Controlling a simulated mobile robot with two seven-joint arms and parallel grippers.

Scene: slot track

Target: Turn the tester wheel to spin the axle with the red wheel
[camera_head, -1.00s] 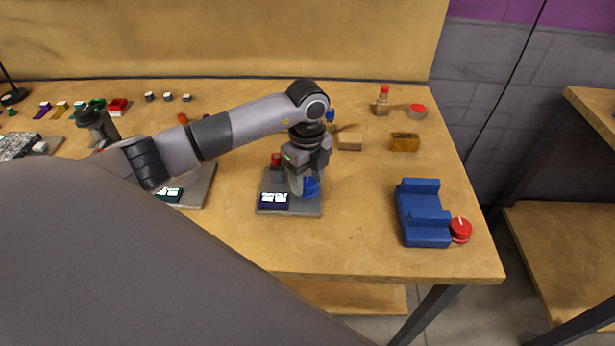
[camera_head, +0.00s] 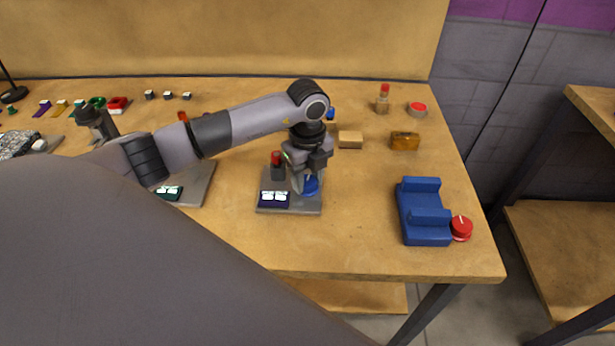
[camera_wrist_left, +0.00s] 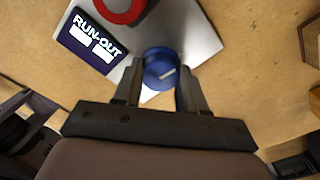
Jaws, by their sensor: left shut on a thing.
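The tester is a grey plate (camera_head: 305,206) with a dark display (camera_head: 273,199); the display reads "RUN-OUT" in the left wrist view (camera_wrist_left: 92,42). A blue tester wheel (camera_head: 311,185) with a white mark stands at its right side and also shows in the left wrist view (camera_wrist_left: 160,68). The red wheel (camera_head: 276,158) sits on a dark post behind the display; in the wrist view it is a red ring (camera_wrist_left: 122,8), cut by the top edge. My left gripper (camera_wrist_left: 158,84) is shut on the blue wheel, a finger at each side. My right gripper is not in view.
A blue stepped block (camera_head: 424,216) with a red knob (camera_head: 461,228) stands at the right, near the table edge. A wooden block (camera_head: 350,140) and an amber block (camera_head: 405,141) lie behind the tester. The table between the tester and the blue block is clear.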

